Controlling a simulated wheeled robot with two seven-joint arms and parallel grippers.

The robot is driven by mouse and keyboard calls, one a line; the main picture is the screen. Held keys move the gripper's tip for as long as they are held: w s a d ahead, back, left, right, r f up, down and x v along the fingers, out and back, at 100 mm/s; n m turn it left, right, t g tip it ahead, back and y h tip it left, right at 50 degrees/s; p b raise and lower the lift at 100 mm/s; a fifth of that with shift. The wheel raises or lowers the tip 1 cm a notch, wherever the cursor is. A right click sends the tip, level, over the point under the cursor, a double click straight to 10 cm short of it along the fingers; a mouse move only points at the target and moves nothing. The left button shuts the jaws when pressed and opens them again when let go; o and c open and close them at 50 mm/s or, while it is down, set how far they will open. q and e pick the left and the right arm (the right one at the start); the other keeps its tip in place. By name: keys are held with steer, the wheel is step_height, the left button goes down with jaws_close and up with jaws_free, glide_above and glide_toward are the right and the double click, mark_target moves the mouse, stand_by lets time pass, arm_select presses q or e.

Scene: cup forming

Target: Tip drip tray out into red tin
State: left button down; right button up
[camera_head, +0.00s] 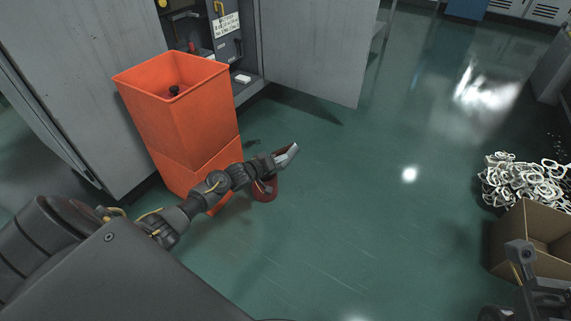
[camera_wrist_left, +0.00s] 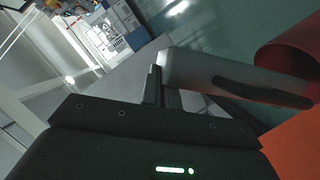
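My left gripper (camera_head: 268,163) is beside the tall orange bin in the head view. Its fingers (camera_wrist_left: 162,88) are closed on a pale grey, elongated drip tray (camera_wrist_left: 235,78), which also shows as a small light shape in the head view (camera_head: 286,155). The tray looks tilted; whether anything is in it cannot be seen. The red tin (camera_head: 267,192) is just below the gripper, partly hidden by it. In the left wrist view the red tin (camera_wrist_left: 292,58) is at the right, close to the tray's far end. My right arm's end (camera_head: 524,262) shows at the lower right; its fingers cannot be made out.
The orange bin (camera_head: 190,120) stands against the open grey machine cabinet (camera_head: 225,45). A cabinet door (camera_head: 315,50) reaches out to the right. A cardboard box (camera_head: 535,235) and a heap of pale ring-like parts (camera_head: 520,182) are at the right. The green floor between is clear.

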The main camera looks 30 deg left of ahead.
arm_select(q)
steer(key=a+r+n+t+h, duration=0.1)
steer(key=a+r+n, duration=0.2)
steer(key=a, duration=0.2)
steer(key=shift+n+p, duration=0.3)
steer(key=shift+p, duration=0.05)
steer(key=shift+a, duration=0.1)
stand_by(2.5)
